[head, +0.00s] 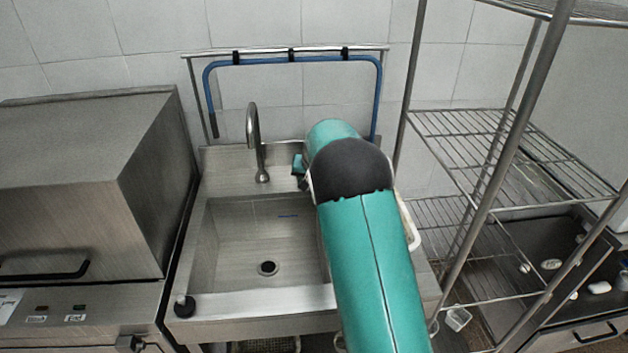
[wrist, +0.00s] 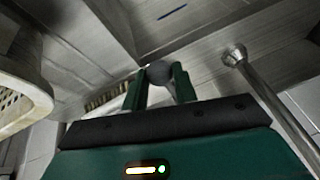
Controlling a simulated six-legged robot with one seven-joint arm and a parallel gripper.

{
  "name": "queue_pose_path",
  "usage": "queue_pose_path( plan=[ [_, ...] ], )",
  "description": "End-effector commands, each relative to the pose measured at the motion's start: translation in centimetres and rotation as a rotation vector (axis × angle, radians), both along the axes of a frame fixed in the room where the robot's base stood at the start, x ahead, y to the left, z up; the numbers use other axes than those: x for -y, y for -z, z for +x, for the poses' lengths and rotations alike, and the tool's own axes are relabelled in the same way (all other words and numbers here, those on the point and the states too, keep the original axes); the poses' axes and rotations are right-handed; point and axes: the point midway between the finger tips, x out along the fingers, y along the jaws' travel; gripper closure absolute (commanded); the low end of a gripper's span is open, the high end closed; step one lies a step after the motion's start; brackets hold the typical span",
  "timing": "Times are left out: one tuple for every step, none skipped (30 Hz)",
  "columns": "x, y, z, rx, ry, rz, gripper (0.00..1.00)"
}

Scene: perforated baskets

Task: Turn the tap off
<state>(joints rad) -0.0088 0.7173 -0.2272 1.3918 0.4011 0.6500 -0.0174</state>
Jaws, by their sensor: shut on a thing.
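The tap's curved metal spout (head: 254,135) rises at the back of the steel sink (head: 215,245) in the head view. In the wrist view the spout (wrist: 270,98) runs along the right, apart from my gripper. My gripper (wrist: 159,72) has its two green fingers on either side of a dark round knob (wrist: 160,75), shut on it. The knob looks like the tap's handle, but its base is hidden. In the head view my arm covers the knob and most of the gripper.
A perforated cream basket (wrist: 22,95) is close on the left in the wrist view. A steel machine (head: 75,190) stands left of the sink, and a wire rack (head: 490,150) stands right. A blue hose (head: 270,61) hangs from a wall rail. The basin is empty.

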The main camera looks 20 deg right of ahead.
Motion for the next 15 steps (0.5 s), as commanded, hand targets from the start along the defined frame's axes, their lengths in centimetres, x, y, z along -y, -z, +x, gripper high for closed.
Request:
queue_pose_path(
  plan=[
    [-0.32, -0.05, 0.02, 0.0, 0.015, -0.001, 1.0],
    [-0.38, -0.05, 0.03, -0.001, 0.024, 0.0, 1.0],
    [-0.46, -0.05, 0.05, -0.001, 0.036, 0.0, 1.0],
    [-0.54, -0.05, 0.06, -0.001, 0.042, 0.0, 1.0],
    [-0.62, -0.05, 0.07, -0.001, 0.047, 0.0, 1.0],
    [-0.69, -0.04, 0.08, -0.001, 0.054, 0.001, 1.0],
    [-0.73, -0.05, 0.09, -0.001, 0.057, 0.001, 1.0],
    [-0.76, -0.04, 0.1, -0.001, 0.059, 0.001, 1.0],
    [-0.78, -0.05, 0.11, -0.001, 0.062, 0.0, 1.0],
    [-0.8, -0.04, 0.11, -0.001, 0.062, 0.001, 1.0],
    [-0.81, -0.04, 0.11, -0.001, 0.063, 0.001, 1.0],
    [-0.81, -0.04, 0.11, -0.001, 0.063, 0.001, 1.0],
    [-0.82, -0.04, 0.12, -0.001, 0.063, 0.001, 1.0],
    [-0.83, -0.04, 0.12, -0.001, 0.063, 0.001, 1.0],
    [-0.83, -0.05, 0.12, -0.001, 0.063, 0.001, 1.0]
  ],
)
